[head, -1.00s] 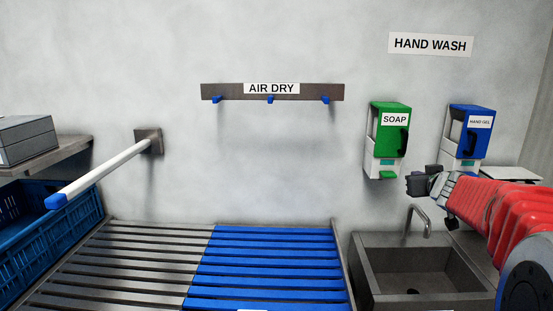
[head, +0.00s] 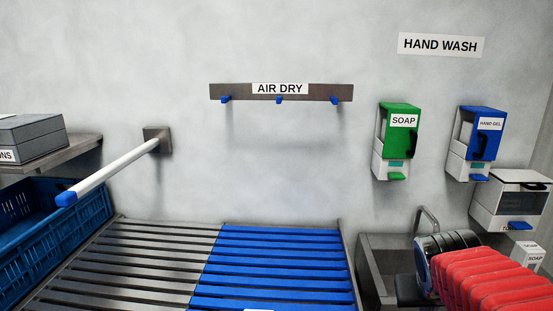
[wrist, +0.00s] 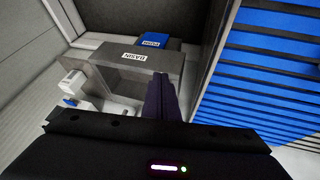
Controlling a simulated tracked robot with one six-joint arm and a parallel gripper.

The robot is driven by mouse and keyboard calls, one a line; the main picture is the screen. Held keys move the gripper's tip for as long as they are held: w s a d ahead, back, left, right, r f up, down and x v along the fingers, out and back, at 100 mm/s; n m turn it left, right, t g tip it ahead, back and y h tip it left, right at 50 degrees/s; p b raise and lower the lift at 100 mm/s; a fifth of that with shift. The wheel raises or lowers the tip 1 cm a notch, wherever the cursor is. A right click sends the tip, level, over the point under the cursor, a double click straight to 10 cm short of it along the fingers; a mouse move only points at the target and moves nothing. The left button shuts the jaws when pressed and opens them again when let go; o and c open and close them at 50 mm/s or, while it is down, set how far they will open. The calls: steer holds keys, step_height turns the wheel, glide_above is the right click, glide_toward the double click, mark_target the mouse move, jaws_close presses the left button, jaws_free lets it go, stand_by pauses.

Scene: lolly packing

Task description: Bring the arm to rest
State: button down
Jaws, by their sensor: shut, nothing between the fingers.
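My arm, with red ribbed covers (head: 490,280), shows at the lower right of the head view, in front of the sink. The gripper end is mostly hidden there, with only a dark part by the basin. In the wrist view my gripper (wrist: 163,85) has its dark fingers together, with nothing between them. The fingers point toward the basin block (wrist: 135,65) labelled BASIN and do not visibly hold anything.
The sink (head: 375,265) lies behind my arm. Green soap (head: 398,145) and blue hand gel (head: 476,145) dispensers hang above. A slatted bench (head: 270,265) fills the lower middle. A white rail (head: 110,170) juts out at left, near a blue crate (head: 40,215).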

steer(key=s+a+n+y, duration=0.2)
steer(key=s+a+y, duration=0.1)
steer(key=s+a, duration=0.8)
steer(key=a, duration=0.4)
steer(key=shift+r+t+y, duration=0.15)
steer(key=shift+t+y, duration=0.15)
steer(key=shift+s+d, duration=0.1)
stand_by(0.9)
